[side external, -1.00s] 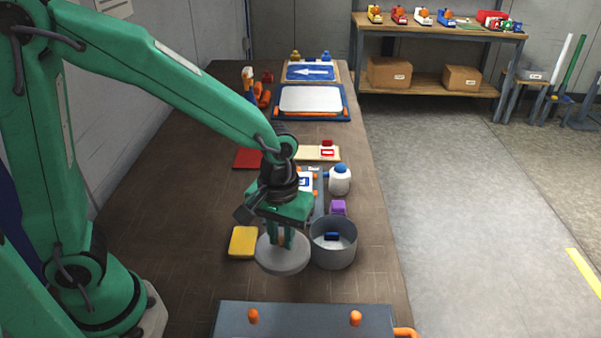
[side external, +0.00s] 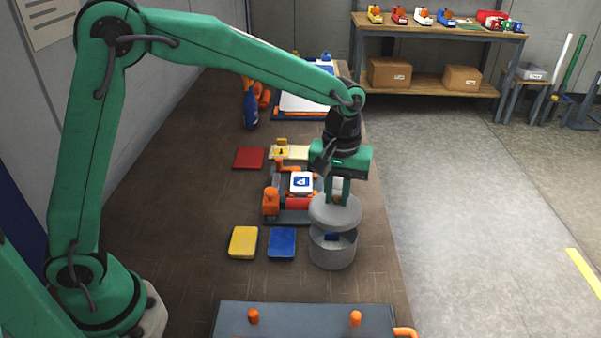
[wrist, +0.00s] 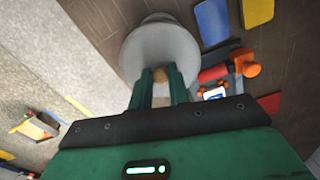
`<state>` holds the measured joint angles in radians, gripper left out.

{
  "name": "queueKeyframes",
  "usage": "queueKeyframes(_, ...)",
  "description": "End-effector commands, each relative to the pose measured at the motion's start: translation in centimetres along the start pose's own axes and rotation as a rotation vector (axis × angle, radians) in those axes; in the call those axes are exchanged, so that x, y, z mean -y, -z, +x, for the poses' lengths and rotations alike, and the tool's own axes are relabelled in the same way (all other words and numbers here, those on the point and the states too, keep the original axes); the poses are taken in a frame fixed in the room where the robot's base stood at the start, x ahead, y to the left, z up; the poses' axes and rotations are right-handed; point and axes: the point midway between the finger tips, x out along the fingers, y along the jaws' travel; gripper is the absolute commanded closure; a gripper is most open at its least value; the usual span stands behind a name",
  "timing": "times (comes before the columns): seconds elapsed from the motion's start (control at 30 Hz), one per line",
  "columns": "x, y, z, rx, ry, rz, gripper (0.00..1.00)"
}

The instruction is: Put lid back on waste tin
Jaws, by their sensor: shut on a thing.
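My gripper (side external: 338,196) is shut on the knob of the round grey lid (side external: 334,213). It holds the lid above the open grey waste tin (side external: 332,256), and the lid looks roughly level. In the side view the lid overlaps the tin's back rim, and a gap shows the tin's inside with a dark blue piece (side external: 332,237) in it. In the wrist view the lid (wrist: 158,52) hides nearly all of the tin. The exact height of the lid over the rim is hard to tell.
Yellow (side external: 243,242) and blue (side external: 281,243) pads lie left of the tin. A fixture with orange clamps (side external: 271,201) holds a small blue P sign (side external: 301,182) behind them. A grey board with orange pegs (side external: 300,320) lies in front.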

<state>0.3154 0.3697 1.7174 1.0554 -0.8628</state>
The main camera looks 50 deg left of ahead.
Motion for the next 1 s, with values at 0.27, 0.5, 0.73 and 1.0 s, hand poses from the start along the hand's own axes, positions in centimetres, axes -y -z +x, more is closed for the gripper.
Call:
queueKeyframes(0.27,0.0,0.0,0.2,0.000,0.000,0.000,1.00)
queueKeyframes(0.5,0.0,0.0,1.2,0.000,0.000,0.000,1.00)
queueKeyframes(0.73,0.0,0.0,2.8,0.001,0.002,0.000,1.00)
queueKeyframes(1.0,0.0,0.0,4.7,0.000,0.001,0.000,1.00)
